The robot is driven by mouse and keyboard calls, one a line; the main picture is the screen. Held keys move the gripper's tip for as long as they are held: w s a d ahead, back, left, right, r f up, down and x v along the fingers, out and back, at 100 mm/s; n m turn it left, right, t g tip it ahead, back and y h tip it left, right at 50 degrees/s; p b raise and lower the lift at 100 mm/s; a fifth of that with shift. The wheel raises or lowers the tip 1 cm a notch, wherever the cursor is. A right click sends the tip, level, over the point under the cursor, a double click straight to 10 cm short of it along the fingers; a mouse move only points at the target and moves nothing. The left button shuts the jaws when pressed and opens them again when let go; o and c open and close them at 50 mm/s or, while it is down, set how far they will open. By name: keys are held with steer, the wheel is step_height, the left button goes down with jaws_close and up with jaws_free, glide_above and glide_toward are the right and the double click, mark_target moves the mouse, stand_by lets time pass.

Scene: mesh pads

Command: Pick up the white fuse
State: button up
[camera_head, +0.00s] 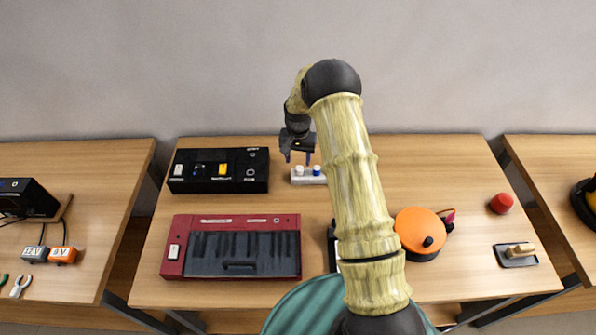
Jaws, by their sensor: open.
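A small white capped piece (299,171), which looks like the white fuse, stands upright at the left of a pale grey holder (307,181). A blue one (317,171) stands beside it on the right. My gripper (298,159) is open and empty, pointing down just above and behind the holder as seen here. Its fingertips appear close to the tops of the two pieces. I cannot tell the exact height gap. My arm passes just right of the holder.
A black box (218,184) with white and yellow parts stands left of the holder. A red keyboard (187,254) lies in front. An orange round pot-like thing (417,228), a red knob (501,203) and a dark tray (532,262) are at right. The back right of the table is clear.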

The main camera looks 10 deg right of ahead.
mark_target(300, 168)
steer(key=shift+f, duration=0.1)
steer(key=shift+w+d+f+p, duration=0.15)
steer(key=shift+f+p, duration=0.5)
steer(key=shift+f, duration=0.6)
steer(key=shift+w+d+f+p, duration=0.15)
steer(key=shift+f+p, duration=0.45)
steer(key=shift+f, duration=0.65)
steer(key=shift+s, duration=0.1)
jaws_close()
step_height(300, 168, up, 10)
steer(key=b, duration=0.3)
